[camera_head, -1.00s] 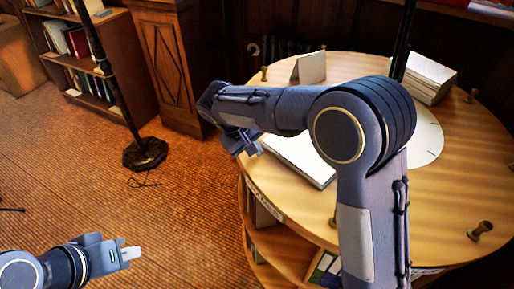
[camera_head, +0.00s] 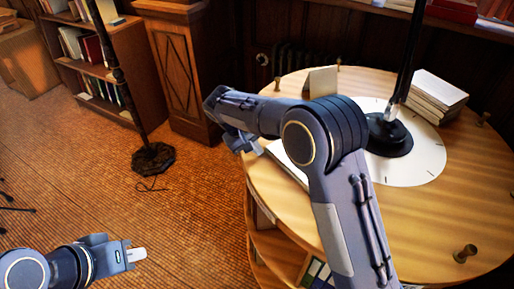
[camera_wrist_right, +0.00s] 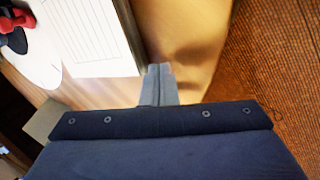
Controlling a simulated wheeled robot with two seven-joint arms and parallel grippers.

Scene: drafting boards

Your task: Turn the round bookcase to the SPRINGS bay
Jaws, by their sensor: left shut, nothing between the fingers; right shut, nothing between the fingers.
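The round bookcase has a pale wooden top (camera_head: 428,222) with short pegs (camera_head: 465,253) near its rim. Its open shelves (camera_head: 282,247) show below the top at the left front, partly hidden by my right arm. I cannot read its bay label. My right gripper (camera_head: 252,148) is shut and empty at the left side of the top. In the right wrist view, its closed fingers (camera_wrist_right: 160,84) are close to the wooden edge, beside a printed sheet (camera_wrist_right: 92,32); contact is unclear. My left gripper (camera_head: 136,255) is shut and empty over the floor.
A black lamp base (camera_head: 388,135) stands on a white disc (camera_head: 425,170) on the bookcase. A book stack (camera_head: 437,95) and an upright card (camera_head: 322,80) are on top too. A floor lamp base (camera_head: 153,158), cabinet (camera_head: 176,75) and bookshelf (camera_head: 108,62) stand behind. Carpet at left is mostly clear.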

